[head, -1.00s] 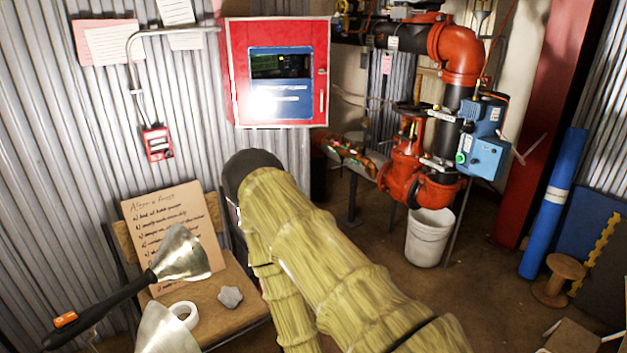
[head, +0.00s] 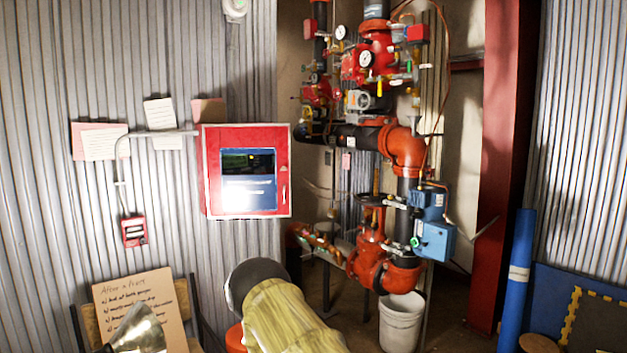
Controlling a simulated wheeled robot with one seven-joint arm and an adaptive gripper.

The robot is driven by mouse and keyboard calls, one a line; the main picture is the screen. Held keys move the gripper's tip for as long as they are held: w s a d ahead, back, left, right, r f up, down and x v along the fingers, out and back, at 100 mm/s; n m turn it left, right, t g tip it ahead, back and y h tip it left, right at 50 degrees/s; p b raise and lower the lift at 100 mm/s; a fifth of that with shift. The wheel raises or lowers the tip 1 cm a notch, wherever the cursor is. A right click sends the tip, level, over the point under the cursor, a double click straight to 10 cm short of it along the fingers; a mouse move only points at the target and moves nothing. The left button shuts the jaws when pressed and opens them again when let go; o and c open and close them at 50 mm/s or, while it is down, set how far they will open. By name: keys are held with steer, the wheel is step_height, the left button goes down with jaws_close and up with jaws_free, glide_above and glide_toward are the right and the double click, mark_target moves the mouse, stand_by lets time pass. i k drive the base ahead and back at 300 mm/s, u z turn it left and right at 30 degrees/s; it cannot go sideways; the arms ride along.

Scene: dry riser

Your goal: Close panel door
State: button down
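The red panel (head: 247,134) is on the corrugated wall, left of centre in the head view. Its red door (head: 272,208) has a blue-framed window (head: 248,164) and a small latch or lock (head: 283,190) near the right edge. The door lies flat or nearly flat over the box; I cannot tell whether it is fully shut. My arm, in a yellow sleeve with a dark rounded joint, rises from the bottom centre, below and apart from the panel. My gripper is not in view.
Red pipes and valves (head: 378,245) with a blue box (head: 433,225) stand to the right, above a white bucket (head: 401,322). A conduit runs from the panel to a red call point (head: 134,231). A chair with a cardboard sign (head: 135,306) stands lower left.

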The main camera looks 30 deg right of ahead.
mark_target(233, 196)
steer(key=z, duration=0.85)
steer(key=i, duration=1.3)
steer(key=u, duration=0.15)
